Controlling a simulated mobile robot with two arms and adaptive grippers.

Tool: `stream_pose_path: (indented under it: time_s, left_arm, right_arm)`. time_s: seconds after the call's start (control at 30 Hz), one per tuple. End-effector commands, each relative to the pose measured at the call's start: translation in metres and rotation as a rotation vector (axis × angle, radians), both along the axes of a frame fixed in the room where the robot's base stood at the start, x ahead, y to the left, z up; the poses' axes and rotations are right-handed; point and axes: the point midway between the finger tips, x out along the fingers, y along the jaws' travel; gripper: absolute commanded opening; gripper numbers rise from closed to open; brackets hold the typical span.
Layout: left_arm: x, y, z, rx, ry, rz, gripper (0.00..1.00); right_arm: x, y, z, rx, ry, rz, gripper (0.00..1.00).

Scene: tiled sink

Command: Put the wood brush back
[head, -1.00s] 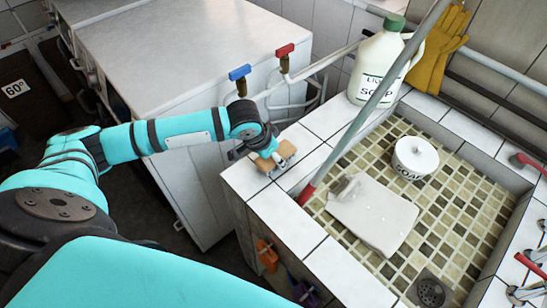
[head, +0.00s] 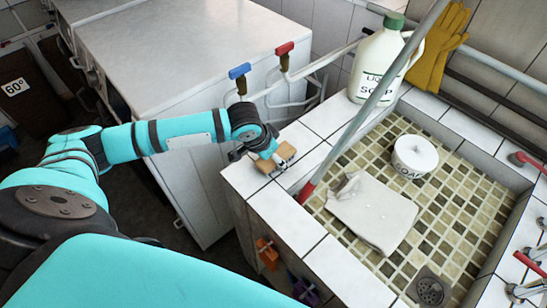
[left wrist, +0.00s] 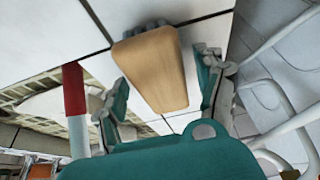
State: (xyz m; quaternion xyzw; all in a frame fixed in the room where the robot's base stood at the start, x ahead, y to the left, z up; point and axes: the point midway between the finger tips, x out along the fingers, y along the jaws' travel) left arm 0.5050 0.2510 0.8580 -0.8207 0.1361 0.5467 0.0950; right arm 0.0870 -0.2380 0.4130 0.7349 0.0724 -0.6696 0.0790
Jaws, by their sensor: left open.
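The wood brush (head: 285,153) lies on the white tiled rim at the sink's left corner. In the left wrist view its pale wooden block (left wrist: 150,65) fills the upper middle, with a bit of grey bristle at its far end. My left gripper (head: 266,153) is down at the brush. In the left wrist view its open fingers (left wrist: 160,88) stand on either side of the block, with gaps visible between fingers and wood. My right gripper is not in view.
A red-and-grey pole (head: 345,140) leans across the rim close to the brush. The sink holds a white cloth (head: 375,215) and a white soap pot (head: 415,155). A soap jug (head: 375,65) and yellow gloves (head: 438,50) are behind. Blue-handled (head: 239,72) and red-handled valves (head: 285,50) stand behind the gripper.

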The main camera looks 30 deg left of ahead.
Motion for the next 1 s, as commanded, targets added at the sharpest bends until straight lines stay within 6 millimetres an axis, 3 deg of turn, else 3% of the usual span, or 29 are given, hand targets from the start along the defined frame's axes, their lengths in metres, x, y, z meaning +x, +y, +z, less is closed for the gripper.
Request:
stream_pose_path:
  time_s: [0.53, 0.7, 1.0]
  left_arm:
    - [-0.036, 0.013, 0.095, 0.000, -0.003, 0.002, 0.71]
    - [-0.042, 0.014, 0.107, 0.000, -0.001, 0.001, 0.71]
    - [-0.043, 0.014, 0.109, 0.000, 0.000, 0.001, 0.71]
  right_arm:
    - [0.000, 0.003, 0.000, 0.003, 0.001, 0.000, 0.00]
    - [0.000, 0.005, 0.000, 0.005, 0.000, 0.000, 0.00]
    - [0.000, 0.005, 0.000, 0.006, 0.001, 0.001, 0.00]
